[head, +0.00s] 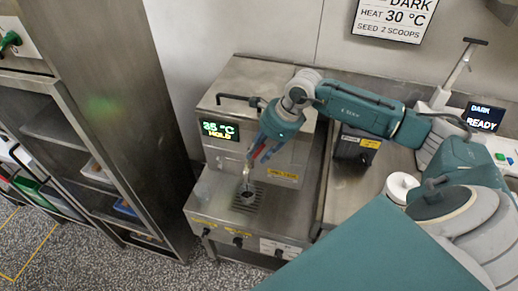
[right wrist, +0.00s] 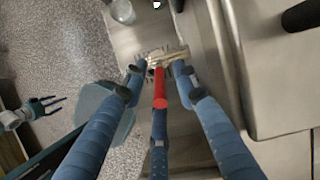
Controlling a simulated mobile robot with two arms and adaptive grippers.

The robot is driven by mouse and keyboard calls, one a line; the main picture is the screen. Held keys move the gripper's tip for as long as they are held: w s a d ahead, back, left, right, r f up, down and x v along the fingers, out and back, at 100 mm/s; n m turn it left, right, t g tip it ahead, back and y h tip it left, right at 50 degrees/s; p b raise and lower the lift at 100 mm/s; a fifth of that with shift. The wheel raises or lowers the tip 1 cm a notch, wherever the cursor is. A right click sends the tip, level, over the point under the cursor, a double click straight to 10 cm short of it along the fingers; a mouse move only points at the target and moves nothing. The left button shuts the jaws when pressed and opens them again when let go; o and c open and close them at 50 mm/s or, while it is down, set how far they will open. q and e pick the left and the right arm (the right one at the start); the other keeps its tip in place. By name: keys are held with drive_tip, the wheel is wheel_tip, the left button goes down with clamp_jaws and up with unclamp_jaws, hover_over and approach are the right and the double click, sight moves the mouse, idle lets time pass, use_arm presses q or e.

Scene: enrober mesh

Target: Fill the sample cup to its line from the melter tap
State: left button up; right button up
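The steel melter (head: 236,95) shows "35 °C HOLD" on its screen. My right gripper (head: 258,152) reaches down to the tap at its front. In the right wrist view the red tap lever (right wrist: 160,88) stands between the fingers of my right gripper (right wrist: 158,85), with gaps at both sides; the brass tap (right wrist: 170,58) is just beyond. A small round cup-like thing (head: 247,188) with a dark inside seems to stand on the drip grate (head: 246,203) below the tap. Its fill line and level are too small to tell. My left gripper (right wrist: 45,106) appears with spread fingers at the left of the wrist view.
A clear vessel (right wrist: 122,11) shows at the top of the wrist view. A white round container (head: 400,186) and a scale-like device with a "READY" display (head: 485,118) stand at the right. A tall steel rack (head: 110,90) stands close at the left.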

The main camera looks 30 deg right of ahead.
clamp_jaws()
drive_tip(key=shift+w+a, duration=0.1)
drive_tip(key=shift+w+a+r+g+h, duration=0.3)
drive_tip(key=shift+w+g+h, duration=0.1)
drive_tip(key=shift+g, duration=0.1)
drive_tip(key=shift+w+a+g+h, duration=0.4)
drive_tip(key=shift+g+h, duration=0.1)
drive_tip(key=shift+g, duration=0.1)
drive_tip(key=shift+w+a+g+h, duration=0.2)
drive_tip(key=shift+w+g+h, duration=0.05)
drive_tip(key=shift+g+h, duration=0.35)
drive_tip(key=shift+w+a+g, duration=0.1)
drive_tip(key=shift+w+g, duration=0.05)
drive_tip(key=shift+g, duration=0.15)
unclamp_jaws()
drive_tip(key=shift+r, duration=0.15)
use_arm(q)
drive_tip(key=w, duration=0.3)
drive_tip(key=shift+r, duration=0.15)
use_arm(e)
drive_tip(key=r, duration=1.1)
drive_tip(key=shift+w+a+r, duration=0.15)
drive_tip(key=shift+w+r, duration=0.05)
drive_tip(key=shift+r, duration=0.2)
